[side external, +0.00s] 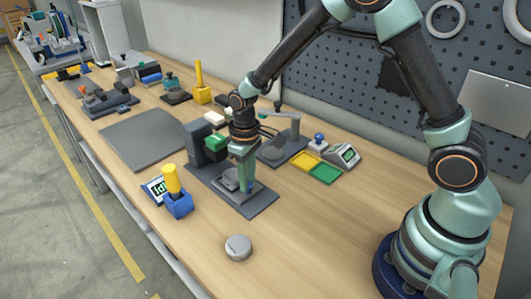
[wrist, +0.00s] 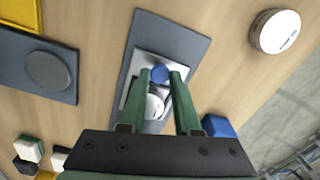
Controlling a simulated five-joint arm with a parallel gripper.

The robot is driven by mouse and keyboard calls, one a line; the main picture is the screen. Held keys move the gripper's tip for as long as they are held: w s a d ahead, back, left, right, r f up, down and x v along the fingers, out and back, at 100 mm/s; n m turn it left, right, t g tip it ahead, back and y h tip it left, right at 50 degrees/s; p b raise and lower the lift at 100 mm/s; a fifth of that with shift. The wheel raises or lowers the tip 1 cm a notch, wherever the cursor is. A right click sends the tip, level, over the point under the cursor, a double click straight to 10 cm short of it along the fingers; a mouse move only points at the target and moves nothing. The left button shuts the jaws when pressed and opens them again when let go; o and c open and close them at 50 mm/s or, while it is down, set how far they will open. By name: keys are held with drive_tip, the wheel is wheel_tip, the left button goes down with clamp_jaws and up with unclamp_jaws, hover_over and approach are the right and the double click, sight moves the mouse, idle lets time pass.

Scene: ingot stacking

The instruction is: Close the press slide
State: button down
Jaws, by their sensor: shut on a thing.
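The press stands mid-table in the side view, with a dark upright body (side external: 198,148) and a flat dark base plate (side external: 262,200). Its light grey slide (side external: 228,180) lies on the base plate in front of the body. My gripper (side external: 245,182) points down over the slide, with its green fingers around the slide's blue knob (side external: 250,187). In the wrist view, the blue knob (wrist: 159,74) sits between the fingertips of my gripper (wrist: 161,76). A round pale piece (wrist: 156,103) rests on the slide, partly hidden by the fingers.
A round pale puck (side external: 238,247) lies near the front edge. A blue holder (side external: 178,207) with a yellow handle (side external: 172,180) stands left of the press. Yellow (side external: 305,161) and green (side external: 325,173) pads lie to the right. A grey mat (side external: 145,138) is bare.

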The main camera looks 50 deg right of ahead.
sight(234, 176)
drive_tip(key=w, duration=0.5)
drive_tip(key=shift+w, duration=0.25)
drive_tip(key=c, duration=0.6)
unclamp_jaws()
drive_tip(key=shift+s, duration=0.1)
wheel_tip(234, 176, up, 12)
drive_tip(key=shift+r, duration=0.1)
